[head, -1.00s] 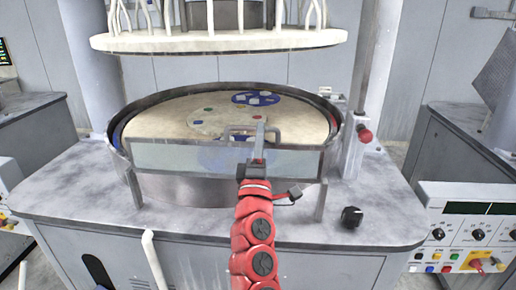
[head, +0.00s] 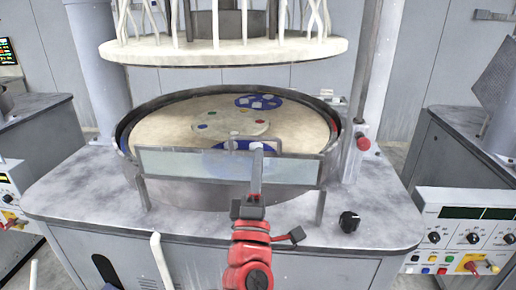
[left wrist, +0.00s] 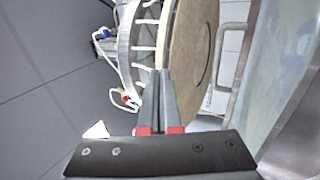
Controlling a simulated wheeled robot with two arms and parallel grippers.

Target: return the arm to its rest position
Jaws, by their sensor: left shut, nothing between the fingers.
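My left gripper (head: 257,148) is shut and empty. In the head view its red arm reaches up from the bottom middle, with the fingers upright in front of the machine's clear guard panel (head: 170,162). The fingertips overlap the panel's top edge in the picture; I cannot tell if they touch it. In the left wrist view the closed fingers (left wrist: 161,73) point up, with a beige round plate (left wrist: 190,50) beyond them. My right gripper is not in view.
A round lower platen (head: 165,128) with blue carriers (head: 262,102) lies inside a metal rim. An upper platen (head: 225,52) hangs above it. A control panel (head: 470,237) is at the right.

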